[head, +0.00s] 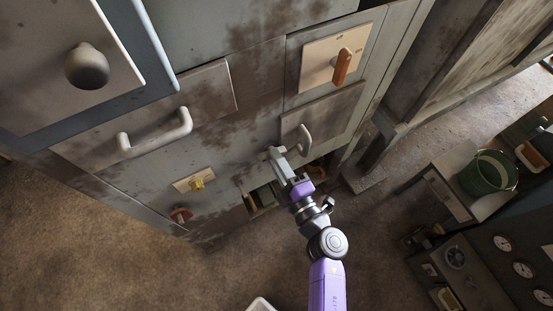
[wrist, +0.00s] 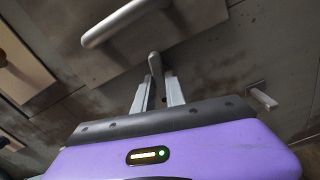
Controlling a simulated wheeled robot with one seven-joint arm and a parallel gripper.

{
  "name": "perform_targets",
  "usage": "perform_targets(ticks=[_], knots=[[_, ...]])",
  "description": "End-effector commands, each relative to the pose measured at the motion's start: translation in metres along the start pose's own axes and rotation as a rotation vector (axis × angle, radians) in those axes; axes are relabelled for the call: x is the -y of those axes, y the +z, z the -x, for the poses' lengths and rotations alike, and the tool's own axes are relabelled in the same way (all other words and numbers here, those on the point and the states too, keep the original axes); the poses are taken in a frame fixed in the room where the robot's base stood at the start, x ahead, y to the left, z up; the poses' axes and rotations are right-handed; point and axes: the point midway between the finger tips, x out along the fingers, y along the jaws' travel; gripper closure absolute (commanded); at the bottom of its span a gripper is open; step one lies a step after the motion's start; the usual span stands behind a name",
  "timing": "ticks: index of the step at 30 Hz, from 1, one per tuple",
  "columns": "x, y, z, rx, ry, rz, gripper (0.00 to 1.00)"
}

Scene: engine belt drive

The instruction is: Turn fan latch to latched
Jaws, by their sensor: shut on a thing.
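My gripper (head: 275,156) reaches the cabinet front just below and left of a grey bar handle (head: 303,140). In the wrist view, its two fingers (wrist: 159,92) are closed on the sides of a small grey lever (wrist: 154,64) with a rounded end, which seems to be the fan latch. The lever's base and the exact contact are partly hidden by the fingers. No label on it can be read, so I cannot tell its latched or unlatched position. In the head view, the gripper mostly hides the lever.
An orange lever (head: 342,66) on a pale plate is above the gripper. Another bar handle (head: 154,135), a yellow knob (head: 197,184) and a red knob (head: 180,215) are to the left. A green bucket (head: 489,173) stands on the bench at right. Bare floor lies lower left.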

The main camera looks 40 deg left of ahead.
Motion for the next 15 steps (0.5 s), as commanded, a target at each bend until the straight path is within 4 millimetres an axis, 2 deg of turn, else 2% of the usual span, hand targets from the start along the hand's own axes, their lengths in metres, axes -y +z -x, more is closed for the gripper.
perform_targets(ticks=[6,15], knots=[[0.0024,0.0002,0.0008,0.001,-0.002,0.14,1.0],[0.0024,0.0001,0.001,0.001,-0.002,0.241,1.0]])
